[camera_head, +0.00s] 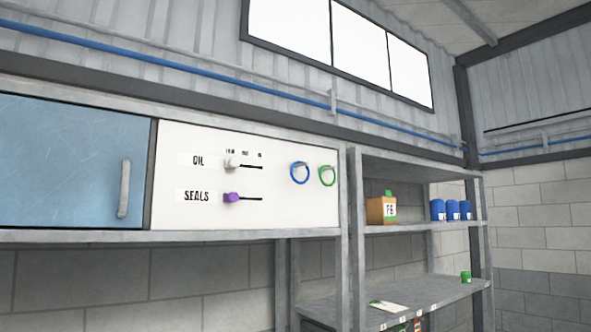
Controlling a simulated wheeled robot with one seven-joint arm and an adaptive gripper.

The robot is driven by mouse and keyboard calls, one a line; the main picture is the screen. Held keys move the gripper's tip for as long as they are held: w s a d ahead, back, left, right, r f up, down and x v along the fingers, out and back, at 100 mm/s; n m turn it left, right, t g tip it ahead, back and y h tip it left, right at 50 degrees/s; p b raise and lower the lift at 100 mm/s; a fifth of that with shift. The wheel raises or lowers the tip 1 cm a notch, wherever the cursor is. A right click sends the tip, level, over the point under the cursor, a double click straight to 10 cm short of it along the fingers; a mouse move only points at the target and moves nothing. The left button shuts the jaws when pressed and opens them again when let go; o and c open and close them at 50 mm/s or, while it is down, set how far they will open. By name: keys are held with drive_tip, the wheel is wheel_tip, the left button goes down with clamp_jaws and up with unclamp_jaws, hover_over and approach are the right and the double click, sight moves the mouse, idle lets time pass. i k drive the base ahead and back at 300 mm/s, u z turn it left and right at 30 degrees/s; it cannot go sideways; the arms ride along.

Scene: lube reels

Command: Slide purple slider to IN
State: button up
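The purple slider (231,197) is a small knob on a white panel (190,140). It sits at the left end of a short dark horizontal slot, beside the label SEALS. The slot's free part shows to the right of the knob. A grey-white slider (231,162) sits above it, at the left end of its own slot beside the label OIL. Small position labels stand above the upper slot and are too small to read surely. My gripper is not in view.
Left of the panel is a blue cabinet door (70,160) with a grey vertical handle (124,189). A blue ring (299,173) and a green ring (327,176) are on the panel's right. Grey shelves (400,229) hold a box (381,210) and blue cans (452,210).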

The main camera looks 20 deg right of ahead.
sight(233, 197)
drive_tip(key=u, duration=0.05)
drive_tip(key=k, duration=0.5)
drive_tip(key=u, duration=1.05)
drive_tip(key=i, duration=0.95)
drive_tip(key=z, duration=1.65)
